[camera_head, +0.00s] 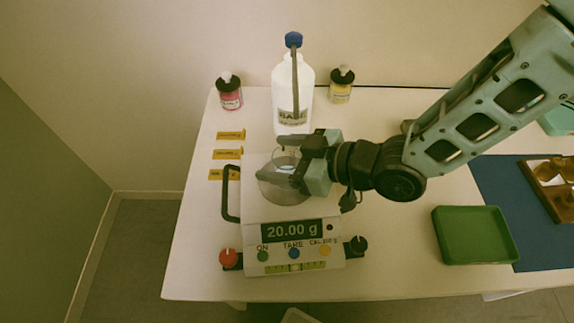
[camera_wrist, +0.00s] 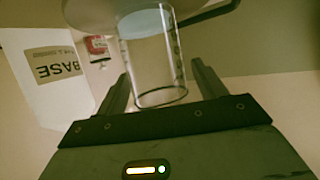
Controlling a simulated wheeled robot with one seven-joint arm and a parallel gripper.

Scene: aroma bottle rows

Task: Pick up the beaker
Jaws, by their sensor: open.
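The clear glass beaker (camera_head: 270,191) stands on the pan of the digital scale (camera_head: 300,259), whose display reads 20.00 g. My gripper (camera_head: 278,156) comes in from the right at the beaker, and its fingers hide part of the glass. In the wrist view the beaker (camera_wrist: 152,60) lies between the two open fingers of my gripper (camera_wrist: 157,82). Gaps show on both sides of the glass, so the fingers do not appear to press on it. The beaker appears upside down in the wrist view because the picture is inverted.
A white BASE bottle (camera_head: 292,85) with a blue cap stands behind the scale. A red bottle (camera_head: 230,92) and a yellow bottle (camera_head: 341,86) flank it. Yellow labels (camera_head: 228,154) lie at left. A green tray (camera_head: 474,237) sits at right, with clear table between it and the scale.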

